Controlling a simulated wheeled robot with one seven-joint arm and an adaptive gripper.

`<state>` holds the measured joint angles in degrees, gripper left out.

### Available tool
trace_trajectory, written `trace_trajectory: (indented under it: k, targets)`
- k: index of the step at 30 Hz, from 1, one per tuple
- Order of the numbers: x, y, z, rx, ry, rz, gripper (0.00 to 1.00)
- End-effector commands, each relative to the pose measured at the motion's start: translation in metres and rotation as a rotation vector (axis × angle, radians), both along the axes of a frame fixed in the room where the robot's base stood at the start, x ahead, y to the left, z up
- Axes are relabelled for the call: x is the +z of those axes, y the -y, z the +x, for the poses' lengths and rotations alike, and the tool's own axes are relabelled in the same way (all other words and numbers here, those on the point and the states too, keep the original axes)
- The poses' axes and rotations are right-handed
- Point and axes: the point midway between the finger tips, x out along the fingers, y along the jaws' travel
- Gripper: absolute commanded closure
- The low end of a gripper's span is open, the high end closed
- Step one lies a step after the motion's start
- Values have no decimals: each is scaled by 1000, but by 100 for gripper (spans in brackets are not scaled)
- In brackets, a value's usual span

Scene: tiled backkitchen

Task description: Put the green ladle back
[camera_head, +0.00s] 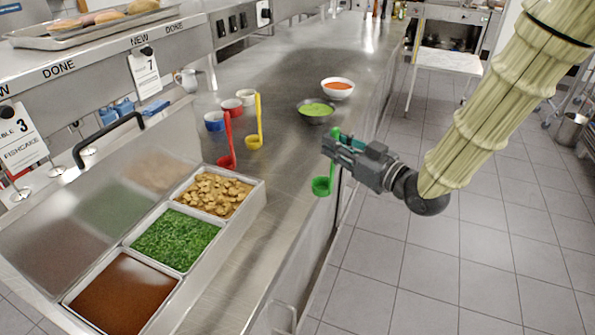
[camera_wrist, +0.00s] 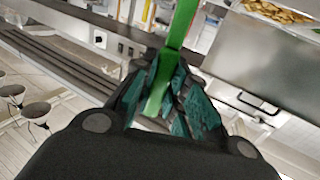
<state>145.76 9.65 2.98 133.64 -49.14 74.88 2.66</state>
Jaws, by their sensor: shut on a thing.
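The green ladle (camera_head: 322,187) hangs upright from my gripper (camera_head: 332,146), its cup down, near the right edge of the steel counter in the head view. My gripper is shut on the ladle's handle. In the wrist view the green handle (camera_wrist: 184,25) runs between the teal finger pads of my gripper (camera_wrist: 168,95); the cup is not visible there. A red ladle (camera_head: 227,140) and a yellow ladle (camera_head: 257,120) stand upright on the counter to the left, apart from my gripper.
Steel pans of brown sauce (camera_head: 122,298), chopped greens (camera_head: 176,240) and brown pieces (camera_head: 212,194) sit at the counter's left front. A dark bowl of green (camera_head: 316,111) and a white bowl of orange (camera_head: 338,88) stand behind the gripper. The counter between is clear.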

Motion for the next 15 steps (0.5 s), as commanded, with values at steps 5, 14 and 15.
trace_trajectory:
  k: [5, 14, 15]
  targets:
    - [1, -9, 17, 7, 1, -1, 100]
    - [-4, -35, 73, 6, -1, -1, 100]
    - [-5, -39, 80, 5, 1, -1, 100]
